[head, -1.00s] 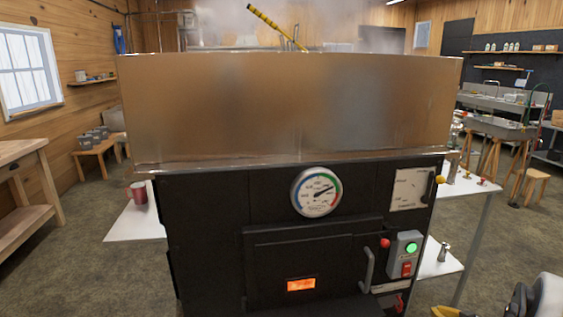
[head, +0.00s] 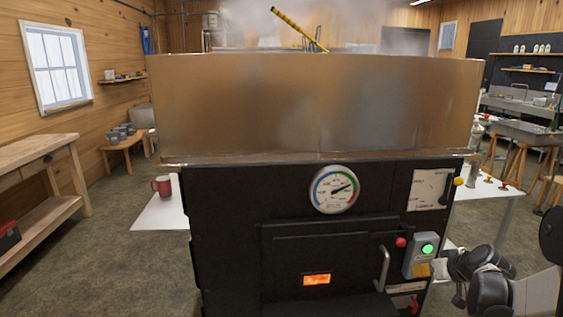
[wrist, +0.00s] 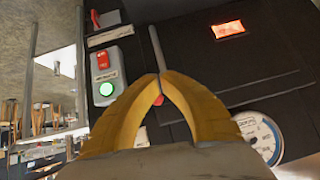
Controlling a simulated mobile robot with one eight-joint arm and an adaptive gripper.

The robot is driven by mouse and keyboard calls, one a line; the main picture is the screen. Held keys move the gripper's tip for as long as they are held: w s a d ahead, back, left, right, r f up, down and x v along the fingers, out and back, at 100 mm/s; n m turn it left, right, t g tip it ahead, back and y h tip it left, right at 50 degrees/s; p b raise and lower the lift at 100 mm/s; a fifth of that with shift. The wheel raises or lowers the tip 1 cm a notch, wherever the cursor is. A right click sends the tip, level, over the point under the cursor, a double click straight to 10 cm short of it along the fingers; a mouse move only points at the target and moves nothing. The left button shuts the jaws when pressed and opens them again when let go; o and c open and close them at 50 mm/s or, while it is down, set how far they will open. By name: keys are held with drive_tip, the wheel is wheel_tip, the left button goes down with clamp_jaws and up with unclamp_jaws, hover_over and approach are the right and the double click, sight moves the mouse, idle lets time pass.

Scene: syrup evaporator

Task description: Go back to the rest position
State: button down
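My gripper (wrist: 160,78) shows in the wrist view with its two yellow fingers meeting at the tips. Nothing is visible held between them; a red knob (wrist: 158,99) on the panel shows through the gap behind. In the head view my gripper's yellow fingers (head: 424,270) are at the lower right, in front of the control box (head: 419,254) with the lit green button. My arm reaches in from the right edge. The black evaporator front (head: 285,217) is close ahead, and the wrist view sees it upside down.
The steaming metal pan (head: 320,105) tops the evaporator, with a yellow-and-black stick (head: 299,28) above. A door handle (head: 383,268) sticks out near my gripper. A red mug (head: 162,186) stands on a white side shelf (head: 160,212). A wooden bench (head: 40,160) stands left; floor between is clear.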

drive_tip(key=s+a+r+g, duration=0.1)
drive_tip(key=s+a+r, duration=0.5)
drive_tip(key=s+a, duration=0.15)
drive_tip(key=s+a+r+g, duration=0.1)
drive_tip(key=s+a+r, duration=0.45)
drive_tip(key=a, duration=0.35)
drive_tip(key=s+a+h, duration=0.1)
drive_tip(key=s+a, duration=0.2)
drive_tip(key=s, duration=0.5)
drive_tip(key=s+a, duration=0.3)
drive_tip(key=s, duration=0.5)
drive_tip(key=shift+s+a+f+m+h, duration=0.3)
drive_tip(key=shift+s+a+f+h, duration=0.05)
drive_tip(key=shift+f+h, duration=0.1)
